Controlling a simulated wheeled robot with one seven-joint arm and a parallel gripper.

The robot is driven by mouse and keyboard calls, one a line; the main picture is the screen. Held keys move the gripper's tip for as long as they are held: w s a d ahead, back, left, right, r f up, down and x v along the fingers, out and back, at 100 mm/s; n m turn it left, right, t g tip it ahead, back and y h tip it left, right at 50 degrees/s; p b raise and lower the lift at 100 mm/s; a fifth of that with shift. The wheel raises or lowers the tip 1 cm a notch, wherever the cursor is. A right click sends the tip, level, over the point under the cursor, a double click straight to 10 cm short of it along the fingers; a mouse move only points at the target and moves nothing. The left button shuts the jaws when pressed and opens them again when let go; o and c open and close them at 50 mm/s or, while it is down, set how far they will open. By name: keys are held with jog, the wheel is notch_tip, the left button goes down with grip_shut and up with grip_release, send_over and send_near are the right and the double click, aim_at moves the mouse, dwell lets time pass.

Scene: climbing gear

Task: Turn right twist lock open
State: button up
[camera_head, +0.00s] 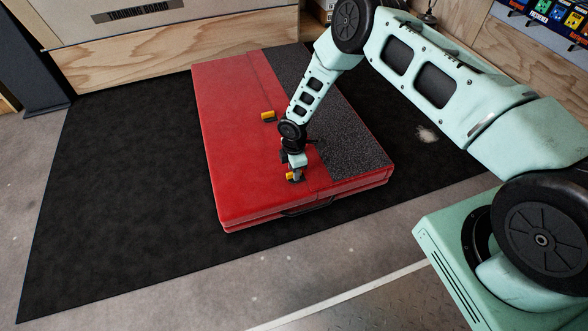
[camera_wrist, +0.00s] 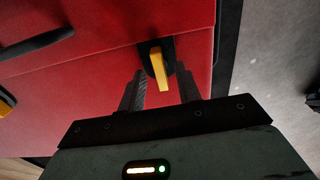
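A red crash pad (camera_head: 228,150) lies flat on a black mat, with two yellow twist locks on its top. The right twist lock (camera_head: 291,177) is near the pad's front edge, partly covered by my gripper (camera_head: 296,174). In the wrist view, the right twist lock's yellow lever (camera_wrist: 160,68) stands on a black base, between the fingers of my gripper (camera_wrist: 161,80). The fingers are apart, with a visible gap on both sides of the lever. The other twist lock (camera_head: 268,117) sits farther back; its edge shows at the left in the wrist view (camera_wrist: 5,104).
A dark grey textured strip (camera_head: 352,152) covers the pad's right side. A black carry handle (camera_head: 308,207) is on the front edge. The black mat (camera_head: 120,200) is clear to the left. A wooden board (camera_head: 130,60) stands behind the pad.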

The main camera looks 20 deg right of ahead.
notch_tip(320, 180, up, 17)
jog(key=p, duration=0.6)
jog(key=shift+f, duration=0.15)
